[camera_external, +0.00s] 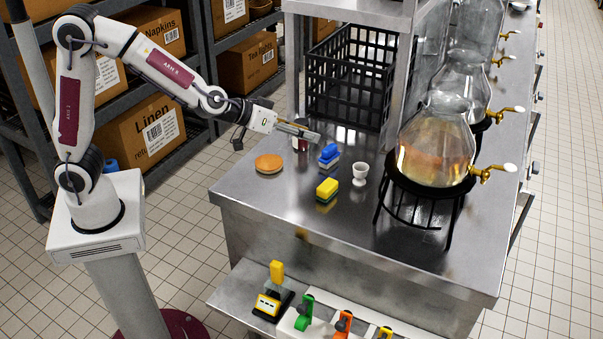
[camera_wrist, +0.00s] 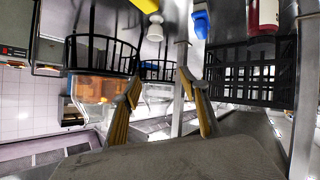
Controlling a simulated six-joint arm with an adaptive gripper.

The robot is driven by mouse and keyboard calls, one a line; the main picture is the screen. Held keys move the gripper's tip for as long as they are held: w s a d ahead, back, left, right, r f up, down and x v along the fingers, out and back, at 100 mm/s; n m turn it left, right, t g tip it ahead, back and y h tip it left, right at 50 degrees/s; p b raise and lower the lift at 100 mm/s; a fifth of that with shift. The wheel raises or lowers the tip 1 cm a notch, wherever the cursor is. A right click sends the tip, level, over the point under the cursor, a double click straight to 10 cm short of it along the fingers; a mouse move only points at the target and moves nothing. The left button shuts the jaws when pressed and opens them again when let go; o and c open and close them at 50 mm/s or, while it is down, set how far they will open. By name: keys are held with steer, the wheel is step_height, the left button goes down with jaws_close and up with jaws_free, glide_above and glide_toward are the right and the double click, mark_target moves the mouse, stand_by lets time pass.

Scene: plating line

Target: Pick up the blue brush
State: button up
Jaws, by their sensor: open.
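The blue brush (camera_external: 329,154) stands on the steel counter (camera_external: 240,200), right of the middle of the outside view. It also shows as a blue shape at the top edge of the wrist view (camera_wrist: 201,22), partly cut off. My gripper (camera_external: 312,133) is above the counter, up and to the left of the brush and apart from it. In the wrist view its two fingers (camera_wrist: 165,105) are spread with nothing between them. The gripper is open and empty.
A dark bottle (camera_external: 300,138) is partly behind my gripper. A black crate (camera_external: 345,85) is behind; a glass dispenser (camera_external: 436,145) on a black stand is right.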

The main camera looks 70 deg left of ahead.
mark_target(324, 156)
steer(key=w+a+f+n+y, duration=0.1)
steer(key=f+y, duration=0.1)
steer(key=f, duration=0.2)
steer(key=w+a+f+n+y, duration=0.1)
steer(key=w+a+f+y, duration=0.1)
steer(key=f, duration=0.2)
steer(key=w+a+f+n+y, duration=0.1)
steer(key=w+a+f+y, duration=0.1)
steer(key=f, duration=0.2)
steer(key=shift+f+g+y, duration=0.25)
steer(key=shift+g+y, duration=0.05)
steer(key=shift+y, duration=0.1)
steer(key=shift+s+a+f+y, duration=0.1)
steer(key=shift+a+f+y, duration=0.2)
steer(key=shift+f, duration=0.25)
steer(key=shift+x, duration=1.3)
steer(key=shift+x, duration=2.65)
steer(key=shift+d+r, duration=0.1)
